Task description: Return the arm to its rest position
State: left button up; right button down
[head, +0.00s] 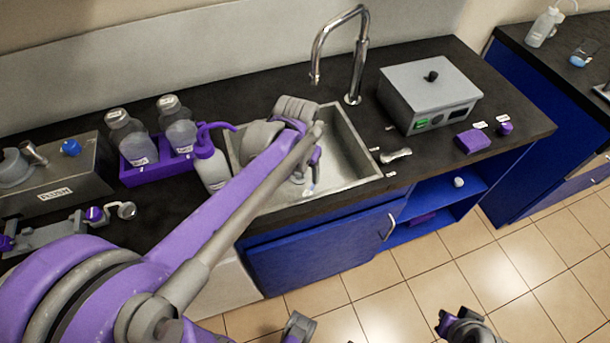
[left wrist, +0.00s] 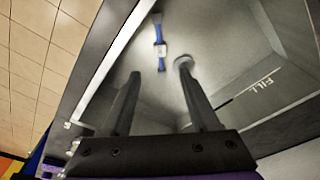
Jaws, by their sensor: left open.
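My left arm reaches from the lower left of the head view over the steel sink (head: 352,150). My left gripper (head: 306,178) is low in the sink, partly hidden by my arm. In the left wrist view its two fingers (left wrist: 160,70) are apart with nothing held between them. A small blue strip with a white piece (left wrist: 160,45) shows beyond the fingertips, in the sink.
A tall faucet (head: 358,55) rises behind the sink. A purple rack (head: 145,174) with bottles and a purple-topped wash bottle (head: 211,168) stand left of it, close to my arm. A grey box (head: 430,92) stands on the right. The tiled floor (head: 400,290) in front is clear.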

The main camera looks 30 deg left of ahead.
dwell(0.5)
pick_arm(q)
jog(key=shift+m+t, duration=0.3)
jog(key=shift+t, duration=0.6)
jog(key=s+d+r+p, duration=0.1)
jog(key=s, duration=0.1)
jog(key=s+d+r+p, duration=0.1)
jog(key=s+r, duration=0.1)
jog(key=s, duration=0.1)
jog(key=s+d+r+p, duration=0.1)
jog(key=s+d, duration=0.1)
jog(key=shift+s+r+p, duration=0.2)
jog(key=shift+s+p, duration=0.05)
jog(key=shift+p, duration=0.15)
jog(key=shift+t, duration=0.8)
jog(key=s, duration=0.1)
jog(key=s+d+p, duration=0.1)
jog(key=s, duration=0.1)
jog(key=s+d+p, duration=0.1)
jog(key=s, duration=0.1)
jog(key=shift+s+d+r, duration=0.15)
jog(key=shift+r, duration=0.15)
